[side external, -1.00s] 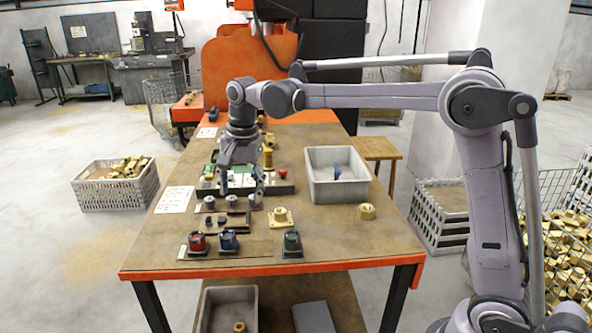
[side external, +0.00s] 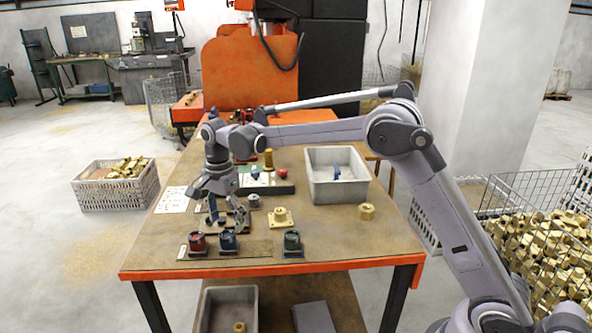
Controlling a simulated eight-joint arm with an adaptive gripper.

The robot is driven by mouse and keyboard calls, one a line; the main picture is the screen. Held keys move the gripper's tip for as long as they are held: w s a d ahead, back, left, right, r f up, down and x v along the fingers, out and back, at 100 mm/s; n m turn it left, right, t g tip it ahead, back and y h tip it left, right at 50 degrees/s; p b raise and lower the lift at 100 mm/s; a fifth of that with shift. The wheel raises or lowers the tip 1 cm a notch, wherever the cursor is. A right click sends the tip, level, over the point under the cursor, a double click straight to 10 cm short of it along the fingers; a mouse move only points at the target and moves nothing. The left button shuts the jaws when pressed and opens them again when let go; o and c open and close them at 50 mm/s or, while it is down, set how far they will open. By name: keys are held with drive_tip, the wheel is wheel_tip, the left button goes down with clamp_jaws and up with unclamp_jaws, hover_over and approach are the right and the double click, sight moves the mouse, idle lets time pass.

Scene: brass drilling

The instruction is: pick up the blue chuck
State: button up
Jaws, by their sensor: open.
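The blue chuck (side external: 228,239) stands in a dark holder near the table's front edge. A red chuck (side external: 197,241) is to its left and a green chuck (side external: 292,240) to its right, each in a similar holder. My gripper (side external: 227,213) points down, open and with nothing visible in it. It is just behind and above the blue chuck in the picture, over dark fixtures that it partly hides. The gap between fingers and chuck is hard to judge.
A grey bin (side external: 334,196) with a blue item inside stands at the right. A brass flanged part (side external: 280,217) and a brass nut (side external: 366,211) lie nearby. A dark tray (side external: 272,187) with small parts is behind. The table (side external: 340,240) is clear at front right.

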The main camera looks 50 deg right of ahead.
sight(227, 234)
drive_tip(key=shift+s+a+f, duration=0.1)
drive_tip(key=shift+a+f, duration=0.05)
drive_tip(key=shift+f, duration=1.15)
drive_tip(key=shift+s+a+f, duration=0.1)
drive_tip(key=shift+f, duration=1.2)
clamp_jaws()
drive_tip(key=shift+r, duration=0.15)
